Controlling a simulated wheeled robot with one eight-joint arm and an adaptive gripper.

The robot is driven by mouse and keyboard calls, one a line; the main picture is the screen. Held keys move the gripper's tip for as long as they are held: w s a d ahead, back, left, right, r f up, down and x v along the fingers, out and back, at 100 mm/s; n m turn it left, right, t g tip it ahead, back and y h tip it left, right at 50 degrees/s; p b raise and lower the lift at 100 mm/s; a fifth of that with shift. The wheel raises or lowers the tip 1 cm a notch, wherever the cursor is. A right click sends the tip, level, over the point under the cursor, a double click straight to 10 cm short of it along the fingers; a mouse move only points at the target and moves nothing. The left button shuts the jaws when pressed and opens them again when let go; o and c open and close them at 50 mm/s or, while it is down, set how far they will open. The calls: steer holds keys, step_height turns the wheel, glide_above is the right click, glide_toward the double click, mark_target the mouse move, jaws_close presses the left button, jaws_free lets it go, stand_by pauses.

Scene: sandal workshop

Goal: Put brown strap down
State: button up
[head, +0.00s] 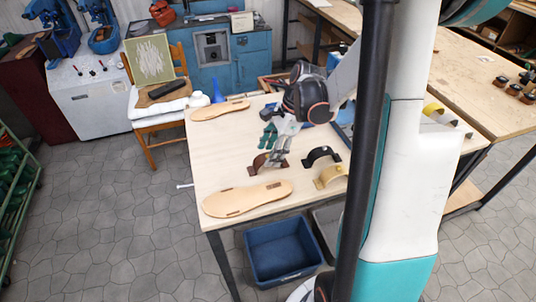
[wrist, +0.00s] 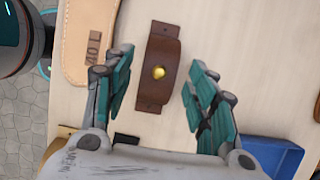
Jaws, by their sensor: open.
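The brown strap (head: 265,163) stands as a low arch on the light wood table, close to the large sole. In the wrist view the brown strap (wrist: 160,66) lies ahead of my fingertips, with a round brass stud on it. My gripper (head: 280,148) is above the table by the strap in the head view. In the wrist view my gripper (wrist: 158,75) is open, with teal finger pads to either side of the strap and visible gaps between. The strap appears to rest on the table.
A tan sole (head: 246,199) lies at the table's front left, another sole (head: 220,110) at the back. A black strap (head: 322,155) and a yellow strap (head: 330,177) stand right of the brown one. A blue tray (wrist: 272,152) is at lower right in the wrist view.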

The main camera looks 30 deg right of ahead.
steer(key=p+v, duration=0.2)
steer(key=v, duration=0.7)
steer(key=shift+r, duration=0.2)
steer(key=shift+s+d, duration=0.1)
steer(key=shift+d, duration=0.1)
